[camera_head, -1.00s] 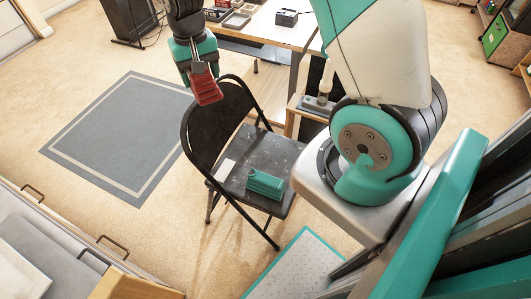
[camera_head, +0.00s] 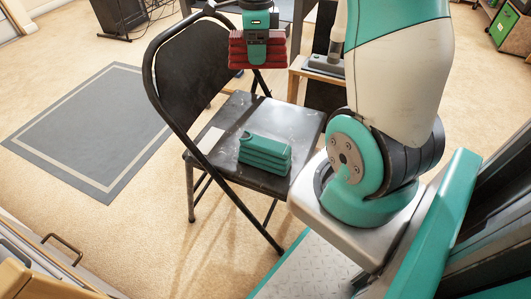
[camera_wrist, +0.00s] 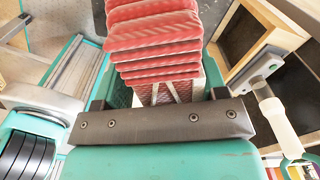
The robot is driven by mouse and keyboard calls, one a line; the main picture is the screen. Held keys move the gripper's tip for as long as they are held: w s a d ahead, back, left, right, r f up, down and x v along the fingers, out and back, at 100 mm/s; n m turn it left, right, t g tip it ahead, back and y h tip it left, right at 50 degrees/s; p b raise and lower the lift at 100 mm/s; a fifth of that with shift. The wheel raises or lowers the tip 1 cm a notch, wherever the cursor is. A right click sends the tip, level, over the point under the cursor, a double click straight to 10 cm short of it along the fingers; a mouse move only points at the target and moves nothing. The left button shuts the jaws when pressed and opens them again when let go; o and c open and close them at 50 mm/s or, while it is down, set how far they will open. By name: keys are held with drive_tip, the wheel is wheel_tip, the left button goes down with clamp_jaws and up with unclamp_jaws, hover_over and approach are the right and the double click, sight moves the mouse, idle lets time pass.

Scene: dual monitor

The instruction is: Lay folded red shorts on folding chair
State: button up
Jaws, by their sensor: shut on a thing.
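The folded red shorts (camera_head: 257,50) are held in my gripper (camera_head: 256,40), above the far part of the folding chair's seat. In the wrist view the red shorts (camera_wrist: 155,40) show as a stack of red layers in front of the gripper (camera_wrist: 160,120), which is shut on them. The black folding chair (camera_head: 225,115) stands open, its backrest to the left. A folded green garment (camera_head: 265,153) lies on the near part of the seat. A small pale card-like thing (camera_head: 209,140) lies at the seat's left edge. The seat's far part looks bare.
A wooden stand (camera_head: 310,72) with a grey-and-white device (camera_head: 328,62) is close behind the chair on the right. A grey rug (camera_head: 95,130) lies on the floor at left. A drawer unit (camera_head: 45,265) is at the lower left.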

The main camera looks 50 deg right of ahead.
drive_tip(key=f+m+b, duration=0.1)
drive_tip(key=s+d+f+m+b, duration=0.1)
drive_tip(key=f+m+b, duration=0.1)
drive_tip(key=s+d+f+m+b, duration=0.1)
drive_tip(key=f, duration=0.1)
drive_tip(key=shift+m, duration=0.4)
drive_tip(key=b, duration=1)
approach(269, 134)
wheel_tip(269, 134, down, 5)
drive_tip(key=shift+a+f, duration=0.1)
drive_tip(key=shift+f, duration=0.1)
drive_tip(key=shift+f, duration=0.2)
drive_tip(key=o, duration=1)
drive_tip(key=shift+r, duration=0.15)
